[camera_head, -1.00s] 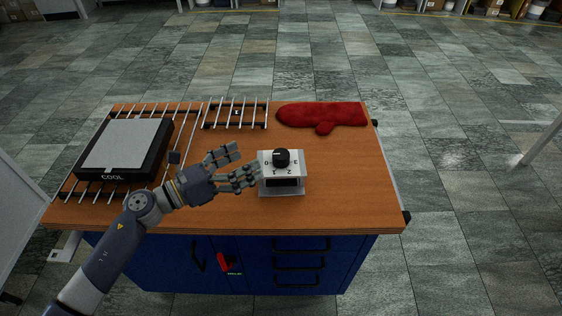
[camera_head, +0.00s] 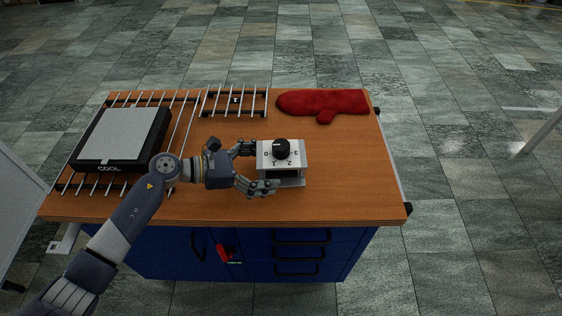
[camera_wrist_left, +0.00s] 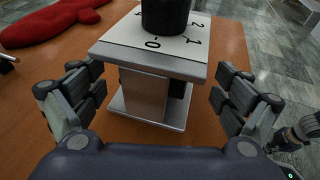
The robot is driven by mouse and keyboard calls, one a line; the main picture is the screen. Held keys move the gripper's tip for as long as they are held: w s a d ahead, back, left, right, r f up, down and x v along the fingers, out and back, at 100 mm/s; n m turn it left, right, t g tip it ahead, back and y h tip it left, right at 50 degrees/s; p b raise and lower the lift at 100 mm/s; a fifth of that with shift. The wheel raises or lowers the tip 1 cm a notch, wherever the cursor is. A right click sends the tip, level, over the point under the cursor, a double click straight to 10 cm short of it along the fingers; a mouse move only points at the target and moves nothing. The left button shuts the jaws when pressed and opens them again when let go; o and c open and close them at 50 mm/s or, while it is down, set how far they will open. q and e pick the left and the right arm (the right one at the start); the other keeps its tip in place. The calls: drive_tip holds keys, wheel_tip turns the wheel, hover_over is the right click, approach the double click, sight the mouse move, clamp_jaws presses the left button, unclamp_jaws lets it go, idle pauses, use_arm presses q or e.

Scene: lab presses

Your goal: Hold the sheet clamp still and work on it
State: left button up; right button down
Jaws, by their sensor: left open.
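The sheet clamp (camera_head: 282,165) is a small silver block on the wooden table, with a black knob (camera_head: 281,149) on its numbered top. It stands upright. My left gripper (camera_head: 262,168) is open at its left side, one finger toward the far side and the other toward the near side. In the left wrist view the clamp (camera_wrist_left: 150,62) stands between the spread fingers, with gaps on both sides. The clamp's lower front shows a dark opening. A jointed grey part, apparently my right gripper (camera_wrist_left: 300,132), shows cut off at the right edge; its opening is unclear.
A black press marked COOL (camera_head: 121,140) lies on a metal rack (camera_head: 181,140) at the left. A smaller rack (camera_head: 236,101) and a red oven mitt (camera_head: 322,103) are at the back. The table (camera_head: 350,185) is clear right of the clamp. A red switch (camera_head: 229,253) is on the blue cabinet front.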

use_arm(q)
drive_tip(key=shift+b+x, duration=0.5)
drive_tip(key=shift+x, duration=1.15)
drive_tip(key=c, duration=0.7)
